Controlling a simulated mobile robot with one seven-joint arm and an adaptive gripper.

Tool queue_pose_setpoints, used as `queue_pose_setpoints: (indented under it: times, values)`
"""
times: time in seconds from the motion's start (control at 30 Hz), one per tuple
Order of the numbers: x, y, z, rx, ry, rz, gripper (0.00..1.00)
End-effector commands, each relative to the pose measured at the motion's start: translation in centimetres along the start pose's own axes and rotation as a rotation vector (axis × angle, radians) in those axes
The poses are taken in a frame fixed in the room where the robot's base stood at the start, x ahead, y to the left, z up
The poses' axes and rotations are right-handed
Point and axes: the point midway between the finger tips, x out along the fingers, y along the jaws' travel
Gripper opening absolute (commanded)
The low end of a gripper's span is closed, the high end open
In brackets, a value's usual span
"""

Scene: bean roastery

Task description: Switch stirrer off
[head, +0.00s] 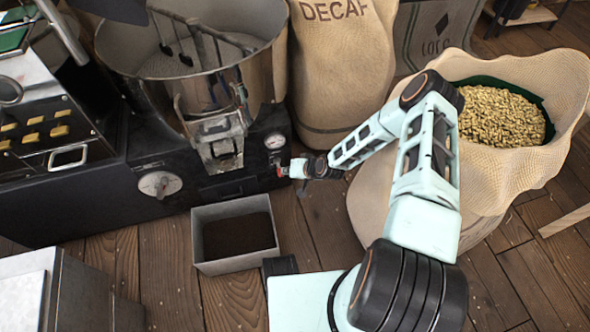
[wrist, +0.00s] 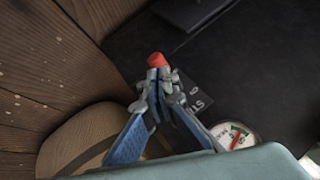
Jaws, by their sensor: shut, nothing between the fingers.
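A red-tipped switch (wrist: 157,60) stands out from the black machine front in the wrist view, beside a label (wrist: 196,104) of which only "ST" reads. My gripper (wrist: 158,82) is shut and empty, its fingertips right at the red tip; I cannot tell whether they touch. In the head view the red tip (head: 283,171) shows small at the right end of the machine front, below the gauge. My gripper (head: 297,168) reaches it there from the right. The switch's lever position is hidden by the fingers. The stirrer arms (head: 205,45) sit in the round metal pan above.
A pressure-style gauge (head: 275,141) is close above the switch. A grey bin (head: 206,262) with dark contents stands on the floor below. A round knob (head: 160,184) is further left. An open bean sack (head: 400,205) and a DECAF sack (head: 340,60) stand to the right.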

Motion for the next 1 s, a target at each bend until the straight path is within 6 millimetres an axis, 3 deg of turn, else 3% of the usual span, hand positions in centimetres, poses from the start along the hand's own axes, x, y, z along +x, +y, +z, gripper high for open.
queue_pose_setpoints:
  times: [1.0]
  values:
    - [-1.3, -0.7, -0.8, 0.0, 0.0, 0.0, 0.0]
